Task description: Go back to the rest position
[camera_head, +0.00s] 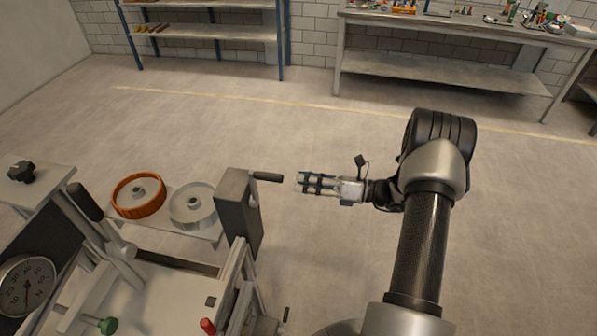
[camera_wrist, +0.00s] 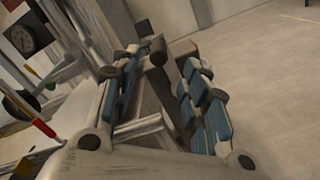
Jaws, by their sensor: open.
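My gripper (camera_head: 302,182) is in the middle of the head view, at the end of my arm, pointing left. It is open and holds nothing that I can see. Its fingertips are a little right of the black crank handle (camera_head: 267,176) on the grey box (camera_head: 238,212) of the sandbed rig, apart from it in the picture. In the wrist view the blue-padded fingers fill the middle, with a dark handle and part of the rig behind and between them. The exact gap to the handle is hard to tell.
The rig at left carries an orange wheel (camera_head: 138,196), a grey wheel (camera_head: 193,205), a dial gauge (camera_head: 27,285), a green knob (camera_head: 107,325) and a red knob (camera_head: 208,326). A workbench (camera_head: 440,70) and shelves (camera_head: 205,33) stand at the back. The floor between is clear.

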